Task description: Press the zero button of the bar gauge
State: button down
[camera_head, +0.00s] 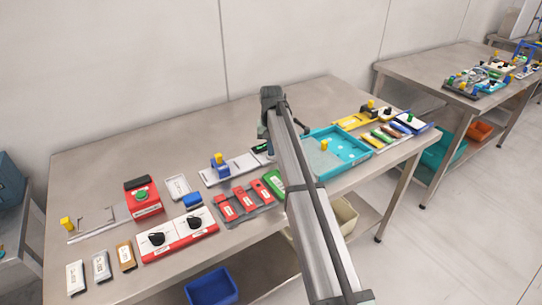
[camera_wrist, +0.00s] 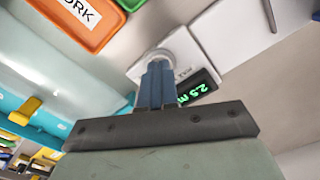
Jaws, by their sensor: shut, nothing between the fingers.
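The bar gauge shows in the wrist view as a dark display (camera_wrist: 198,88) with green digits, beside a pale housing (camera_wrist: 185,50). A round white button-like piece (camera_wrist: 158,54) sits on that housing. My gripper (camera_wrist: 157,68) is shut and empty, its blue fingers pointing at the round piece and covering part of it. I cannot tell whether the tips touch it. In the head view the gauge's dark display (camera_head: 261,148) shows just left of my arm, which hides the area right of it.
A teal tray (camera_head: 345,150) lies right of my arm. Red and green labelled blocks (camera_head: 246,199) lie in front of the gauge. A plate with a blue and yellow piece (camera_head: 219,162) stands to its left. The table's back strip is clear.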

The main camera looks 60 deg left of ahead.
jog(key=shift+r, duration=3)
